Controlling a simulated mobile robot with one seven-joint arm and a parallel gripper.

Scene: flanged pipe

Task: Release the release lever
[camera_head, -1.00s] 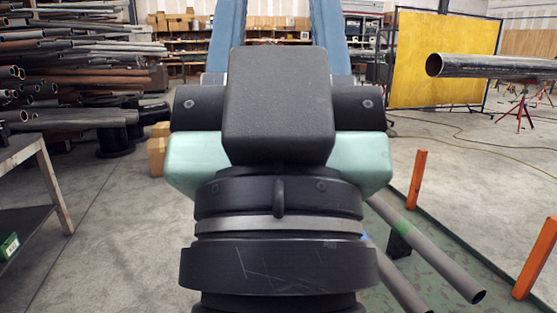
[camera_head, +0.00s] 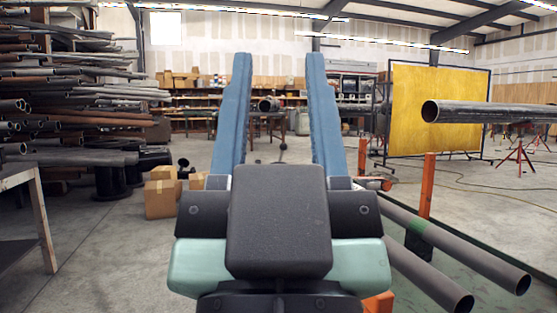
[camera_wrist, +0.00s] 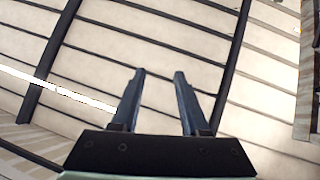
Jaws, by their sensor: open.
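I cannot make out the release lever in either view. My gripper (camera_head: 278,58) fills the middle of the head view, its two blue fingers pointing up and away from me. The fingers are wide apart with nothing between them. My gripper also shows in the wrist view (camera_wrist: 160,73), open and empty against a panelled wall or ceiling. A small round pipe-like object (camera_head: 268,104) shows far behind the gap between the fingers. My wrist and gripper body hide what lies low in the middle of the head view.
Two grey pipes (camera_head: 455,250) lie at the right beside an orange post (camera_head: 427,187). A larger pipe (camera_head: 490,113) juts in at the right. A yellow panel (camera_head: 437,107) stands behind. Stacked pipes (camera_head: 70,90) and cardboard boxes (camera_head: 161,198) are at the left. Some concrete floor is clear.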

